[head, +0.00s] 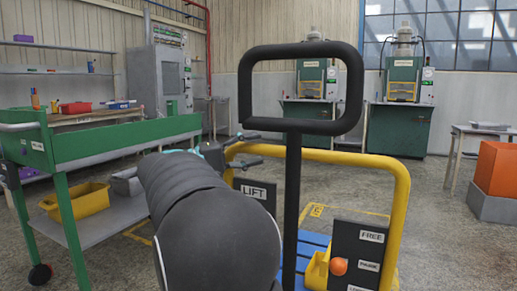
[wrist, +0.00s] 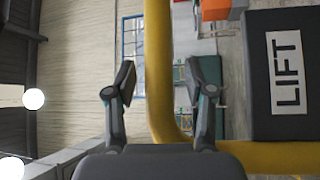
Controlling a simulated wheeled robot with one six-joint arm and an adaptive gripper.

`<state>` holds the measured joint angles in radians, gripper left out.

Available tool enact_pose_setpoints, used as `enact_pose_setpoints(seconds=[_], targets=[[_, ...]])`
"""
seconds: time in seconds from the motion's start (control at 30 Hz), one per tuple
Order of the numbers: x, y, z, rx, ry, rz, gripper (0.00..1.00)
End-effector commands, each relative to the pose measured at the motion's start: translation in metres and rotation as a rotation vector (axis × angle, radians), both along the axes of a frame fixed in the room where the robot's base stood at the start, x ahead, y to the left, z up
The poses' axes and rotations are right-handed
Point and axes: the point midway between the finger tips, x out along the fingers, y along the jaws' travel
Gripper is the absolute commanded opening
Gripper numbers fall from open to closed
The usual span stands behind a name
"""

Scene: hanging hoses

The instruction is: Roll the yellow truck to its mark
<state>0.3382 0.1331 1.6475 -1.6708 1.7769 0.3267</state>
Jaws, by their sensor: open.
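The yellow truck (head: 401,205) stands close in front of me in the head view. It has a yellow tube frame, a tall black loop handle (head: 293,190), a blue deck (head: 313,243) and black panels marked LIFT and FREE. My gripper (head: 256,149) is open at the frame's upper left bend, partly hidden behind my arm. In the wrist view the yellow tube runs between the open fingers (wrist: 160,75); I cannot tell whether they touch it. The LIFT panel (wrist: 290,75) is to their right. A yellow floor outline with a small sign (head: 316,210) lies beyond the truck, partly hidden.
A green cart (head: 105,147) with a yellow bin (head: 78,204) stands at left. Two green machines (head: 400,125) stand at the back wall. An orange box (head: 495,168) is at right. An orange-knobbed lever (head: 338,266) is on the truck's right panel. Floor is open right of the truck.

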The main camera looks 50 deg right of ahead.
Motion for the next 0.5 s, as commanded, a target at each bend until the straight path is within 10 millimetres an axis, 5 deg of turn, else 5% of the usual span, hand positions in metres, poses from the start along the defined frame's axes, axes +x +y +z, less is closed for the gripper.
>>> enact_pose_setpoints(seconds=[0.37,0.5], targets=[[0.0028,-0.0009,0.0005,0.001,0.000,0.011,0.54],[0.0027,-0.0009,0.0005,0.001,0.000,0.011,0.24]])
